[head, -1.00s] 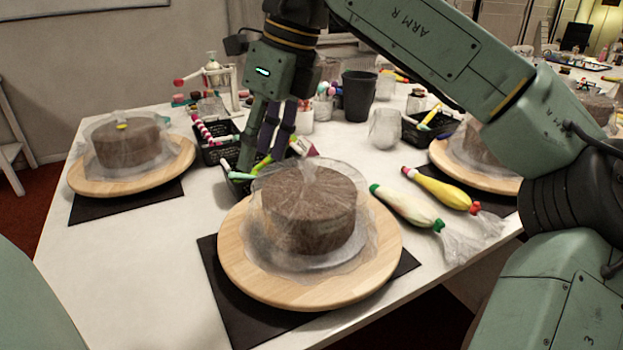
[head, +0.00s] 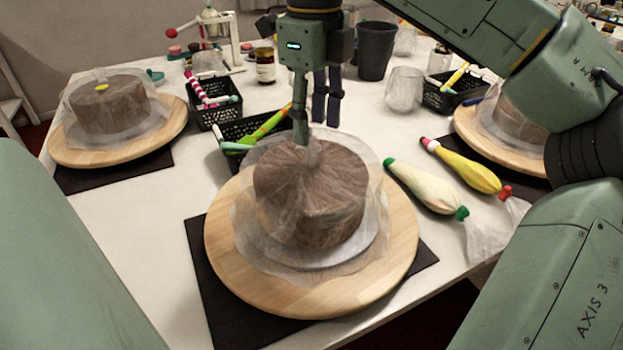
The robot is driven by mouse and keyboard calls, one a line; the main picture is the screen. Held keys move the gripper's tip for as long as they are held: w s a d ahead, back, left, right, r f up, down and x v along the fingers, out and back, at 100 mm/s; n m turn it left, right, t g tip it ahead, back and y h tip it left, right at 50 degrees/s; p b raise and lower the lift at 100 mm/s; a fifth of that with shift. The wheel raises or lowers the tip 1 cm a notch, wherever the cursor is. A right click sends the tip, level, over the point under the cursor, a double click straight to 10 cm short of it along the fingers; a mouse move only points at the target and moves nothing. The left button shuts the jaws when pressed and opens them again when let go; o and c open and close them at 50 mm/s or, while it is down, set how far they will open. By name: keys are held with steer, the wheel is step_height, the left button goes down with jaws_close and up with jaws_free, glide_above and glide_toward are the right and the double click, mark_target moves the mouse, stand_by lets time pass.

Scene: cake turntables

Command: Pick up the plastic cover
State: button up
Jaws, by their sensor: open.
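A clear plastic cover (head: 262,262) is draped over a brown round cake (head: 318,215) on a wooden turntable (head: 222,275) in the front middle. The cover gathers to a bunched peak (head: 313,152) at the top of the cake. My gripper (head: 316,132) is open, pointing down right at the back of the peak. One finger overlaps the peak in the picture; whether it touches the plastic I cannot tell. A second covered cake (head: 108,108) stands on a turntable at the left. A third (head: 515,115) is at the right, partly behind my arm.
Two piping bags, one white (head: 425,187) and one yellow (head: 465,168), lie right of the turntable. Black baskets (head: 215,112) with tools, a dark cup (head: 376,52) and a clear cup (head: 403,90) stand behind. The table at front left is clear.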

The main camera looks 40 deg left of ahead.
mark_target(311, 145)
steer(key=f, duration=0.5)
steer(key=shift+a+f, duration=0.15)
steer(key=shift+a, duration=0.1)
jaws_close()
stand_by(0.4)
